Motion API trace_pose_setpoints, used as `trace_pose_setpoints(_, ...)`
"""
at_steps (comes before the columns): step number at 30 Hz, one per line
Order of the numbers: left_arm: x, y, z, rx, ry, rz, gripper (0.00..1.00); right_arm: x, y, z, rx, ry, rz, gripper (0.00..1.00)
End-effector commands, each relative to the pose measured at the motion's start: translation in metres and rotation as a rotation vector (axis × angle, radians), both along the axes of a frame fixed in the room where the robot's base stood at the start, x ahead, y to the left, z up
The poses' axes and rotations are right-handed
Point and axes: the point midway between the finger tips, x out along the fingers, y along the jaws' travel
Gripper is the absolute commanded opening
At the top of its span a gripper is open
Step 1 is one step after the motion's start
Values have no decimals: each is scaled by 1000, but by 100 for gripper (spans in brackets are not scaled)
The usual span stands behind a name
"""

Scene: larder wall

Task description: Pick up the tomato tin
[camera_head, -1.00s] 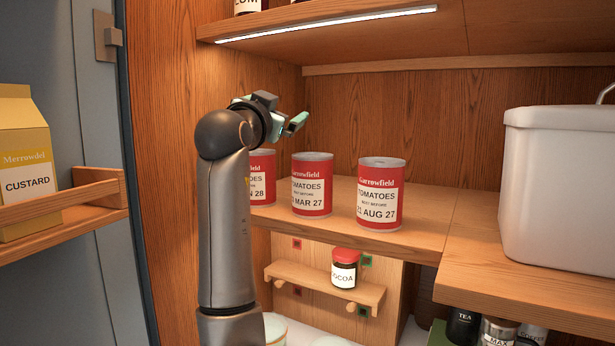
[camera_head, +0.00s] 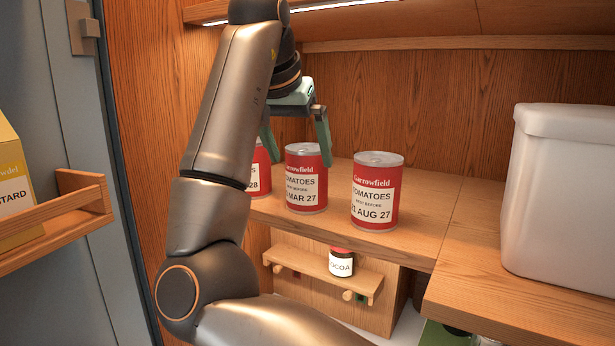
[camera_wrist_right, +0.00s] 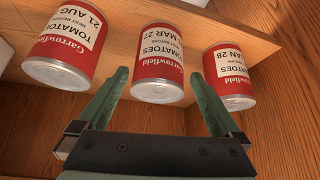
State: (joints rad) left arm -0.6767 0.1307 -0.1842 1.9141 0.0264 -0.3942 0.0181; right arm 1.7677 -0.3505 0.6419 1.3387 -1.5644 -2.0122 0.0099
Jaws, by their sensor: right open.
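Three red Garrowfield tomato tins stand upright in a row on the wooden shelf. The left tin (camera_head: 262,170), dated 28, is partly hidden by my right arm and gripper. The middle tin (camera_head: 306,190) reads MAR 27. The right tin (camera_head: 376,200) reads 21 AUG 27. My right gripper (camera_head: 296,145) is open, its green fingers pointing down above and around the middle tin's top. In the right wrist view the middle tin (camera_wrist_right: 158,65) shows beyond and between the open fingertips (camera_wrist_right: 160,85), with nothing held. My left gripper is not in view.
A lit shelf (camera_head: 400,25) runs overhead. Below, a small ledge (camera_head: 325,275) holds a cocoa jar (camera_head: 341,262). A door rack (camera_head: 75,215) with a custard carton (camera_head: 12,190) is at left.

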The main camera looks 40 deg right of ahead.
Motion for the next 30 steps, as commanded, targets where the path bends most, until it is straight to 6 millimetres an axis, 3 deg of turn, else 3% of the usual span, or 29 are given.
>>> trace_pose_setpoints(19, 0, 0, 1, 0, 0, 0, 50, 15, -30, -64, -2, -2, -1, 100)
trace_pose_setpoints(28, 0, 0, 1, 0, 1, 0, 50, 16, -33, -69, -3, -5, -1, 100)
trace_pose_setpoints(30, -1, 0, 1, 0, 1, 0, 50, 16, -33, -69, -3, -5, -1, 94)
